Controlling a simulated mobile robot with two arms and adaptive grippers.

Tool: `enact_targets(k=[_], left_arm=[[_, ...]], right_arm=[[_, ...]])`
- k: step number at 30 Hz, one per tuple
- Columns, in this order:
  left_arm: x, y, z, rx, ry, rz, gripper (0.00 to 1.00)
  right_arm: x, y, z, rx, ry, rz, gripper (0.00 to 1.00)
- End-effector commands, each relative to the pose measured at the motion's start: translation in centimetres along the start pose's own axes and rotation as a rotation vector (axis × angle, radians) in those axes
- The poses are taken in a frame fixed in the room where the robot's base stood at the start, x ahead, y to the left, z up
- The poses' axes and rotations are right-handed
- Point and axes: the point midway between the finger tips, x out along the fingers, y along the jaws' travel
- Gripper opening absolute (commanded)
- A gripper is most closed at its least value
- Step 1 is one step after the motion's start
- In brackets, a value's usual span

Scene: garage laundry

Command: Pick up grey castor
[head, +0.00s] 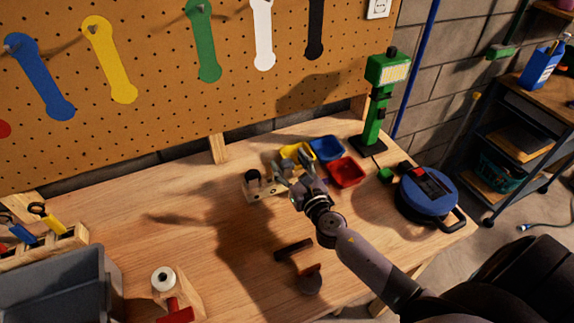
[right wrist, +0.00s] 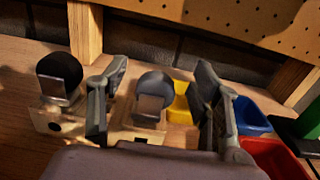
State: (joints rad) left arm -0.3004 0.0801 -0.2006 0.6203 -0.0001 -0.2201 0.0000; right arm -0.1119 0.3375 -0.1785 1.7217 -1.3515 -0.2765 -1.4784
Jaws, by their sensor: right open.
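The grey castor (right wrist: 153,92) stands upright on a pale wooden block, with its rounded wheel at the top and a metal bracket below. In the right wrist view it is between the two fingers of my right gripper (right wrist: 160,70), which is open. I cannot tell whether either finger touches it. A black castor (right wrist: 60,76) stands on the wood to its left, outside the fingers; it also shows in the head view (head: 252,174). In the head view my right gripper (head: 294,172) is over the blocks and largely hides the grey castor. My left gripper is not in view.
Yellow (head: 297,152), blue (head: 326,149) and red (head: 346,171) bins stand close behind and right. A green lamp (head: 376,105) and a round blue device (head: 428,190) are further right. A grey crate (head: 75,285) is at front left. The pegboard rises behind.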

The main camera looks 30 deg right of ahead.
Motion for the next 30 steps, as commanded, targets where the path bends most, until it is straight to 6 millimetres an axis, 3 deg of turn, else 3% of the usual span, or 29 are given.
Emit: enact_targets(k=[3, 11, 30], left_arm=[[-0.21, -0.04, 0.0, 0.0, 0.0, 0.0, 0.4], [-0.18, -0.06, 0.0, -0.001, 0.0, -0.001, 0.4], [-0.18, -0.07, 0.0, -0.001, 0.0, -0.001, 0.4]], right_arm=[[1.17, 0.09, 0.06, 0.002, 0.0, 0.001, 0.58], [1.36, 0.08, -0.05, 0.001, 0.001, 0.001, 0.58], [1.34, 0.07, -0.02, 0.001, 0.001, 0.001, 0.16]])
